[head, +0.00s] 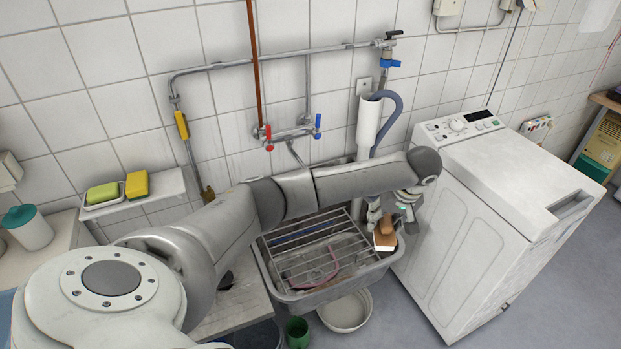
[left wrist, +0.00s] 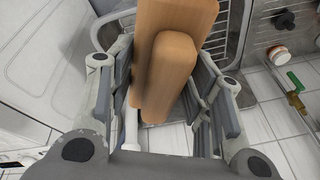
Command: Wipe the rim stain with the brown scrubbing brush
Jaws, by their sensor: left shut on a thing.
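The brown scrubbing brush (head: 385,240) is in my left gripper (head: 386,222), above the right end of the grey sink (head: 318,294). In the left wrist view the brush (left wrist: 170,75) shows as a wooden block between the two grey fingers, and my left gripper (left wrist: 165,95) is shut on it. I cannot make out the rim stain; the gripper, brush and arm cover part of the sink's rim. I cannot tell whether the brush touches the rim. My right gripper is not in view.
A wire rack (head: 310,250) lies over the sink. A white washing machine (head: 490,190) stands close on the right. A pale bowl (head: 346,313) and a green cup (head: 297,332) are below the sink. A wall shelf (head: 140,197) holds sponges. Taps and pipes are behind.

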